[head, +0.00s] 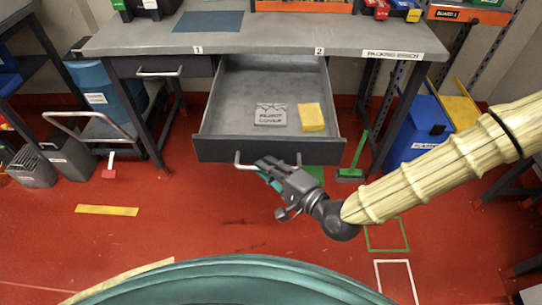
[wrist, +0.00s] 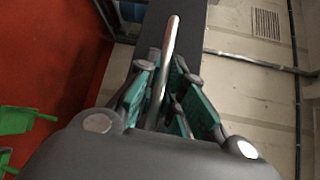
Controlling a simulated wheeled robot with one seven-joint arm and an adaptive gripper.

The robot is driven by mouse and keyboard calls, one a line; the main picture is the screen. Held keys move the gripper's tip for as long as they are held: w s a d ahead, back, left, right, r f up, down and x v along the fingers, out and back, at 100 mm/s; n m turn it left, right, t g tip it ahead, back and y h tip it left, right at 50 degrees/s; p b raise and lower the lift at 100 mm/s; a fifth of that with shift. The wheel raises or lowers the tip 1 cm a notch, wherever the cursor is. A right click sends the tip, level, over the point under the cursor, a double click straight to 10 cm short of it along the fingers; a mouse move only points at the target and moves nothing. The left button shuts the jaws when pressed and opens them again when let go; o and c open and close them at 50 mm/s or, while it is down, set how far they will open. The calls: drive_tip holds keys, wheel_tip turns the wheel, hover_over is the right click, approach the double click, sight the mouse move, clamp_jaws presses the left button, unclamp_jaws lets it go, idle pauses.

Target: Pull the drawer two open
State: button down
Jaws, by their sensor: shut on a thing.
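Drawer two (head: 230,149), under the bench label "2", stands pulled well out, with its grey inside showing. In it lie a grey labelled block (head: 271,115) and a yellow block (head: 311,117). My gripper (head: 265,169) is at the drawer's front, on the bar handle (head: 240,162). In the wrist view the handle (wrist: 170,45) runs between the teal finger pads, and my gripper (wrist: 165,95) is shut on it. My gripper hides part of the handle in the head view.
Drawer one (head: 135,66) is shut at the left. The grey bench top (head: 285,35) lies above. A green dustpan or brush (head: 350,174) and a blue bin (head: 415,130) stand to the right. A trolley (head: 100,130) stands left. The red floor before the drawer is mostly clear.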

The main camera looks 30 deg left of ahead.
drive_tip(key=c, duration=1.5)
unclamp_jaws()
drive_tip(key=shift+d, duration=0.1)
drive_tip(key=shift+v, duration=5.95)
drive_tip(key=shift+s+f, duration=0.1)
drive_tip(key=shift+f, duration=0.05)
